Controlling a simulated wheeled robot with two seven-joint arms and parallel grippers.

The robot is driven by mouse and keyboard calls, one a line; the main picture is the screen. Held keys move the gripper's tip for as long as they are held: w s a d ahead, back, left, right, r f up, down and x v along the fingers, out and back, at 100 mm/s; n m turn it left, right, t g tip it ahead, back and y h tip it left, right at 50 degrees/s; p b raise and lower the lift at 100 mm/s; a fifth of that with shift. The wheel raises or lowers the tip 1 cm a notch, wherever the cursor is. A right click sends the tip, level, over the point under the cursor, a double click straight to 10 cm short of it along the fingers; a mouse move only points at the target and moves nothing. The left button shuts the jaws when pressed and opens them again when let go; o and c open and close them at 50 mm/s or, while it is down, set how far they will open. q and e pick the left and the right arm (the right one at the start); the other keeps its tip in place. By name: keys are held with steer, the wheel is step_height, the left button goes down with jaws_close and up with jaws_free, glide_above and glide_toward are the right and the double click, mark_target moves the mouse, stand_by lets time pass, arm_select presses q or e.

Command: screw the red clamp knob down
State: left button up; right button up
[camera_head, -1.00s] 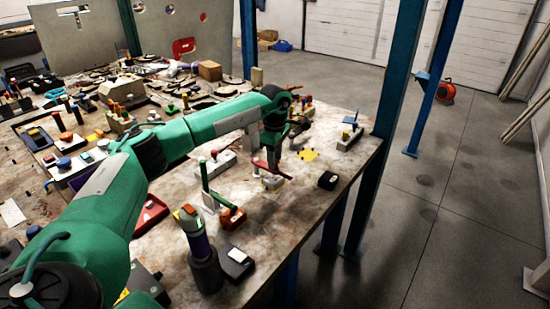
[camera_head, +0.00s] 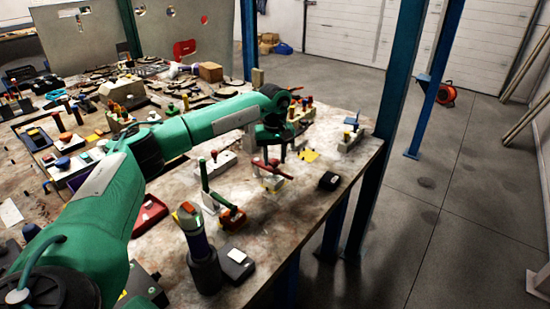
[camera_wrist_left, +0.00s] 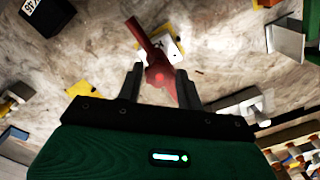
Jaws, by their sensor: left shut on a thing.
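The red clamp knob (camera_wrist_left: 158,72), with a long bar-like arm, lies between the fingers of my left gripper (camera_wrist_left: 160,84) in the left wrist view. The fingers are shut on it. A pale clamp block (camera_wrist_left: 174,44) with dark marks shows below the knob. In the head view the red knob (camera_head: 270,168) sits above the small pale block (camera_head: 272,184) near the right side of the table. My left gripper (camera_head: 272,150) comes down over it from above. Its fingertips are small and partly hidden there. My right gripper is not in view.
A black box (camera_head: 328,181) lies to the right and a yellow piece (camera_head: 309,155) just behind. A grey block with knobs (camera_head: 214,163) is to the left. The table's right edge is close.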

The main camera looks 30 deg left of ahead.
arm_select(q)
steer(key=shift+r+m, duration=0.1)
steer(key=shift+m, duration=0.8)
steer(key=m, duration=0.3)
steer(key=shift+a+m, duration=0.1)
steer(key=shift+m, duration=0.2)
steer(key=shift+m+b, duration=0.3)
steer(key=shift+m, duration=0.9)
steer(key=shift+a+m, duration=0.1)
steer(key=shift+m, duration=0.2)
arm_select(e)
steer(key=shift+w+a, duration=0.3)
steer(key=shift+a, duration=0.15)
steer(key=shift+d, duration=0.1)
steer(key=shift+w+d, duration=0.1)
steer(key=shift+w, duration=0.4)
